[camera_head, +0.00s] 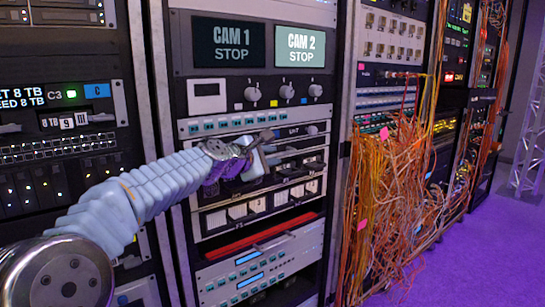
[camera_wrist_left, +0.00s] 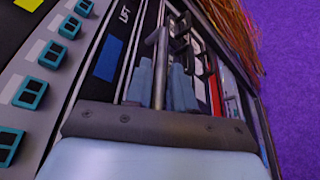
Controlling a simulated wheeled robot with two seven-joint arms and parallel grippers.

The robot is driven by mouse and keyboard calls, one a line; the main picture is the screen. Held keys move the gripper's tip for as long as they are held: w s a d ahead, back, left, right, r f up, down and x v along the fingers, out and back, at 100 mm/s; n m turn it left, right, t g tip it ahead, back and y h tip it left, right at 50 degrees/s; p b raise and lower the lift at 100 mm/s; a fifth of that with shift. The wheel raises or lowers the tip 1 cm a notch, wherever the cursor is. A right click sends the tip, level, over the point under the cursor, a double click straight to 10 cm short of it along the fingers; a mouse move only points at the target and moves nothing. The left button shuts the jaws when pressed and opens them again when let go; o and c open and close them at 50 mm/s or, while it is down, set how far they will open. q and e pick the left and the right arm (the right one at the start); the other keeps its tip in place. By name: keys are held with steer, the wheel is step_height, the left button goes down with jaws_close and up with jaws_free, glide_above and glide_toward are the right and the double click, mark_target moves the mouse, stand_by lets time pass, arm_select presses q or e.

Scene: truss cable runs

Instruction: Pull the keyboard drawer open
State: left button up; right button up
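The keyboard drawer (camera_head: 290,136) appears to be the dark, narrow front in the middle rack, below a row of teal buttons. It looks flush with the rack. In the left wrist view its dark front (camera_wrist_left: 125,30) carries a "LIFT" label and a blue patch, with a grey metal handle bar (camera_wrist_left: 160,45) standing out. My left gripper (camera_head: 268,140) is at this front, at the handle. In the left wrist view its pale blue fingers (camera_wrist_left: 160,82) lie on either side of the bar; whether they press on it I cannot tell. My right gripper is not in view.
Two screens, "CAM 1" (camera_head: 229,44) and "CAM 2" (camera_head: 300,44), sit above. Slotted units (camera_head: 255,205) and a red strip (camera_head: 255,238) lie below. Tangled orange cables (camera_head: 385,190) hang close on the right. Purple floor (camera_head: 465,255) is open at the lower right.

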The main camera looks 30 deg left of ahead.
arm_select(q)
steer(key=shift+w+f, duration=0.1)
steer(key=shift+w, duration=0.5)
jaws_close()
steer(key=shift+d+f, duration=0.1)
